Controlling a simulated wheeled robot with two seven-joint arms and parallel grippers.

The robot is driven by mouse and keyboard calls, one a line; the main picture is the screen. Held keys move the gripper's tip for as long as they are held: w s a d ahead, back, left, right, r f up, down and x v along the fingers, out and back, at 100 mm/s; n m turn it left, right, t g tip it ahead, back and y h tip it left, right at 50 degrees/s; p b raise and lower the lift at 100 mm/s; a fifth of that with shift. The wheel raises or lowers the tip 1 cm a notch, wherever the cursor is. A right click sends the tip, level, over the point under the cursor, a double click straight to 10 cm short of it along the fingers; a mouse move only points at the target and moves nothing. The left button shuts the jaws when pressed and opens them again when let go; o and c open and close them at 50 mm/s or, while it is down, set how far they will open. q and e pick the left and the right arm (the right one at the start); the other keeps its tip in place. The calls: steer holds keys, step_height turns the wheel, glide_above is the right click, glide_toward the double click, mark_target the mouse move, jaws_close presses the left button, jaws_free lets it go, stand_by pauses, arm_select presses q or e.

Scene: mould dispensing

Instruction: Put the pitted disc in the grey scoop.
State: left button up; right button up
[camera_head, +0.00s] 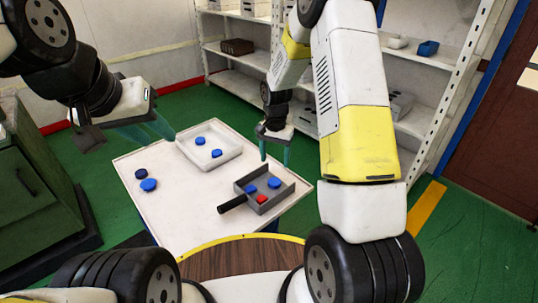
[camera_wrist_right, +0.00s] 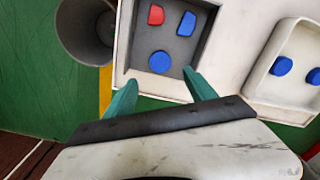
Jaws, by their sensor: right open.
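The grey scoop (camera_head: 285,195), with its dark handle at the left, sits at the table's front right. It holds a red piece (camera_head: 262,199) and two blue pieces, one of them round (camera_wrist_right: 160,62). Two blue discs (camera_head: 149,185) (camera_head: 141,174) lie on the bare table at the left. Which disc is pitted cannot be told at this size. My right gripper (camera_head: 275,161) is open and empty, above the table just behind the scoop; its fingers also show in the right wrist view (camera_wrist_right: 163,92). My left gripper (camera_head: 164,140) seems open and empty, left of the white tray.
A white tray (camera_head: 235,143) with two blue pieces (camera_head: 200,141) (camera_head: 216,153) stands at the back of the white table (camera_head: 185,215). The table's middle and front left are clear. A grey bin (camera_wrist_right: 72,45) stands beside the table. Shelves (camera_head: 245,55) rise behind; a green cabinet (camera_head: 40,190) is at left.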

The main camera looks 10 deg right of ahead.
steer(key=s+r+n+t, duration=0.1)
steer(key=s+r, duration=0.2)
steer(key=r, duration=0.4)
steer(key=s+d+r+n+t+y, duration=0.1)
steer(key=s+r, duration=0.1)
steer(key=r, duration=0.5)
steer(key=s+r+n+t, duration=0.1)
steer(key=s+r, duration=0.2)
steer(key=r, duration=0.3)
steer(key=s+r+n+t, duration=0.1)
steer(key=s+r, duration=0.3)
steer(key=s, duration=0.5)
steer(key=s+r+n+t+y, duration=0.1)
steer(key=s+r+n+t, duration=0.1)
steer(key=s+r, duration=0.3)
steer(key=s, duration=0.3)
steer(key=shift+s+d+r+n, duration=0.3)
steer(key=shift+s, duration=0.05)
